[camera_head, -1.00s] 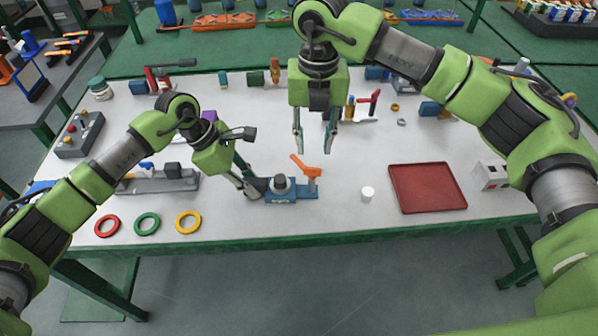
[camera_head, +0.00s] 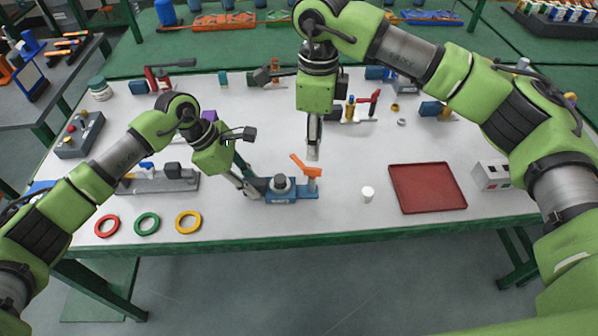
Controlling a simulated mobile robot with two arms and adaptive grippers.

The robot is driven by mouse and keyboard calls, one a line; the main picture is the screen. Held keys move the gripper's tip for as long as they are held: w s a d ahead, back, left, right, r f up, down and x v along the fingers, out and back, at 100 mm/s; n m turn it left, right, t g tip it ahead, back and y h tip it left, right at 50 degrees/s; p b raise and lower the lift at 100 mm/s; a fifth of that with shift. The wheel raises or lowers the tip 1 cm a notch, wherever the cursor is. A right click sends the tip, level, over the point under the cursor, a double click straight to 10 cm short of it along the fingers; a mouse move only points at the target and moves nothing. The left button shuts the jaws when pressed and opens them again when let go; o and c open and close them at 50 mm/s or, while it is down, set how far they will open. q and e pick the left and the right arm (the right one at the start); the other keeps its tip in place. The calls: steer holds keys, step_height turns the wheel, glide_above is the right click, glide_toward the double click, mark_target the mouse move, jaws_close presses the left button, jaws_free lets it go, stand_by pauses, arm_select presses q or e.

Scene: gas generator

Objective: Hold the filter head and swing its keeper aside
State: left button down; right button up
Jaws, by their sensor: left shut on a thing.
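The filter head (camera_head: 281,187) is a blue block with a dark grey round cap, standing on the table near its front edge. Its keeper (camera_head: 304,164) is an orange lever on a post at the block's right end, slanting up to the left. My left gripper (camera_head: 252,190) reaches down from the left and is shut on the dark left end of the filter head. My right gripper (camera_head: 313,150) points down just above and behind the keeper. Its fingers are seen edge-on, one hiding the other, so their gap does not show. I cannot tell whether it touches the keeper.
A small white cylinder (camera_head: 367,194) and a red tray (camera_head: 428,187) lie to the right. Red, green and yellow rings (camera_head: 188,222) lie at the front left. A grey fixture (camera_head: 160,181) stands behind them. Several tools stand along the back of the table.

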mark_target(313, 168)
steer(key=shift+f, duration=4.15)
jaws_close()
steer(key=m, duration=0.6)
steer(key=shift+m, duration=0.3)
steer(key=shift+c, duration=1.8)
jaws_free()
steer(key=o, duration=0.7)
